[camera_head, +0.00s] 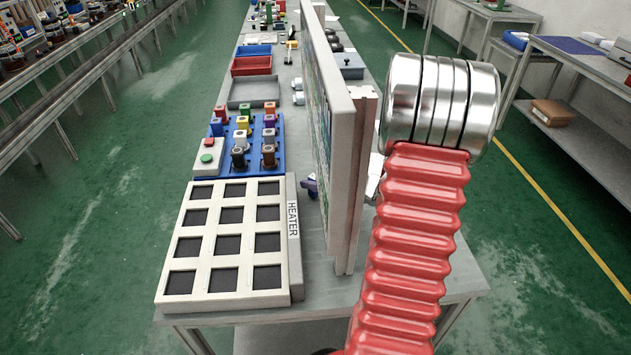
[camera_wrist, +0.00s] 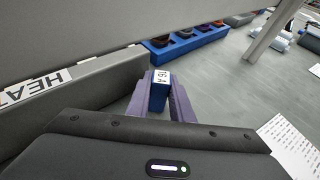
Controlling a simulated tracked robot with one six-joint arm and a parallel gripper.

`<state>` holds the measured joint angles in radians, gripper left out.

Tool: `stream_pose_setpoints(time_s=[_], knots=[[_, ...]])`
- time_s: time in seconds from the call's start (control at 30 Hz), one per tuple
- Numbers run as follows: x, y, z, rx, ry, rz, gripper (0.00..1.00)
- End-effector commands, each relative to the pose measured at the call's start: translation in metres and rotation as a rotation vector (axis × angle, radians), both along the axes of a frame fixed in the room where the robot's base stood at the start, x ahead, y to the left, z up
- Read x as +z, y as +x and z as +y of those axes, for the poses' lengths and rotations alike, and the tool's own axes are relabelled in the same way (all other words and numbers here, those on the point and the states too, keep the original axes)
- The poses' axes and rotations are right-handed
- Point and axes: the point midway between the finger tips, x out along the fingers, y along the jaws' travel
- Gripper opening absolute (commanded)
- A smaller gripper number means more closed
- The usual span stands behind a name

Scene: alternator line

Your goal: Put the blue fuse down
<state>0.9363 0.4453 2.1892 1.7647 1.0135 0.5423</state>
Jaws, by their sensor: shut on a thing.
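A blue fuse (camera_wrist: 159,92) with a white lettered label on its top is clamped between the purple fingers of my gripper (camera_wrist: 160,103) in the wrist view. The fuse is close to the side wall of the heater, over the grey tabletop; I cannot tell whether it touches the table. In the head view, purple parts of my gripper (camera_head: 310,187) show beside the upright panel, right of the heater (camera_head: 293,238). The fuse in the grip cannot be made out there.
A blue rack (camera_head: 277,165) with several coloured fuses, a blue one among them, stands behind the heater. A red and green button box (camera_head: 207,156) is beside it. An upright panel (camera_head: 340,150) stands close by my gripper. A printed sheet (camera_wrist: 290,143) lies right in the wrist view.

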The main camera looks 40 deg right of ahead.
Motion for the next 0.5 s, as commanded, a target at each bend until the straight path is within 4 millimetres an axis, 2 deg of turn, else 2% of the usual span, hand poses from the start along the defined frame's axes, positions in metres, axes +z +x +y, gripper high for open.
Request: stream_pose_setpoints(time_s=[0.1,0.13,0.2,0.5], knots=[[-0.0023,0.0,0.0,0.0,0.0,0.0,0.0],[-0.0019,0.0,0.0,0.0,0.0,0.0,0.22],[-0.0018,0.0,0.0,0.0,0.0,0.0,0.27],[-0.0009,-0.0001,0.0,0.0,-0.001,0.0,0.28]])
